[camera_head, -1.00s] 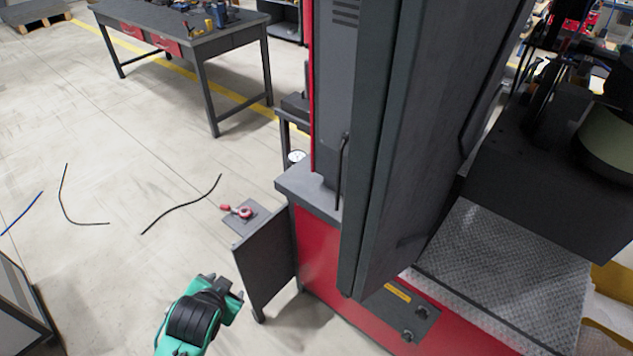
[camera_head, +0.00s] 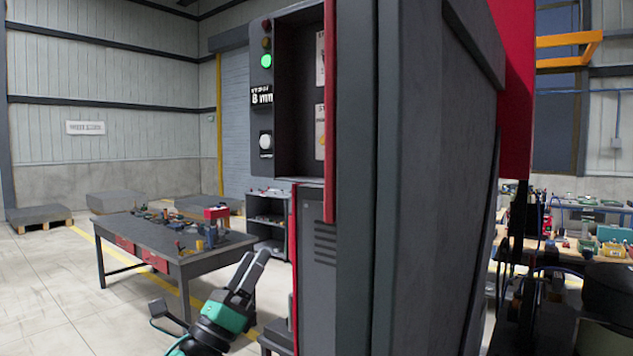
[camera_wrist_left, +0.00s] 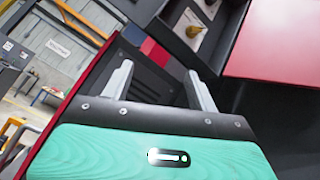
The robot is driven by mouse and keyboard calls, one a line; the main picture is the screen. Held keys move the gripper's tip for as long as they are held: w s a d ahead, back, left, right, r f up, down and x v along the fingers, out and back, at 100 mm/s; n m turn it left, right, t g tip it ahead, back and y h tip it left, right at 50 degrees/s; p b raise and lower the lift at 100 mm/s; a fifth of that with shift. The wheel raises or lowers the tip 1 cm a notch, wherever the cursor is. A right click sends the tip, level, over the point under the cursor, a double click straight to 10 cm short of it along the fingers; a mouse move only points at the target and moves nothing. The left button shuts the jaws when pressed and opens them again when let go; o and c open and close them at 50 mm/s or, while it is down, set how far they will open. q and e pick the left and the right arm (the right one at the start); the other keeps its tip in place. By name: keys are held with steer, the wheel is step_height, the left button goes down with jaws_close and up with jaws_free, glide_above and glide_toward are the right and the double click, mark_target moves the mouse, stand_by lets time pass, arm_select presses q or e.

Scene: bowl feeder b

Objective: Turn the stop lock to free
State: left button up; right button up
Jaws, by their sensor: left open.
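I cannot make out a stop lock for certain in either view. A dark control box (camera_head: 283,80) on the tall machine carries a lit green lamp, a small display and a pale round control (camera_head: 265,143). My left gripper (camera_head: 253,265) is raised in front of the machine's left side, below this box in the picture. Its fingers point up and to the right. In the left wrist view the left gripper (camera_wrist_left: 158,72) is open, its two fingers apart with nothing between them. My right gripper is not in view.
The tall dark machine column (camera_head: 420,190) fills the middle and blocks the view behind it. A workbench (camera_head: 155,235) with tools stands at the left, with pallets beyond. A cluttered bench (camera_head: 570,250) is at the right. Open floor (camera_head: 60,300) lies at the left.

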arm_select(q)
steer(key=s+d+r+m+g+h, duration=0.1)
steer(key=d+r+m+g+h, duration=0.15)
steer(key=r+m+g, duration=0.55)
steer(key=s+d+r+m+g+h, duration=0.1)
steer(key=d+r+m+g+h, duration=0.2)
steer(key=m, duration=0.9)
steer(key=s+d+r+m+g+h, duration=0.1)
steer(key=d+r+m+g, duration=0.2)
steer(key=r+m+g, duration=0.45)
steer(key=a+r+m+t+y, duration=0.6)
steer(key=a+r+m+y, duration=0.2)
steer(key=m+y, duration=0.15)
steer(key=shift+n+y, duration=0.3)
steer(key=shift+y, duration=0.1)
steer(key=p+x, duration=0.4)
steer(key=x, duration=0.8)
steer(key=shift+w+d, duration=0.3)
steer(key=shift+w+d+f+p, duration=0.3)
steer(key=shift+w+d+p, duration=0.05)
steer(key=shift+d, duration=0.15)
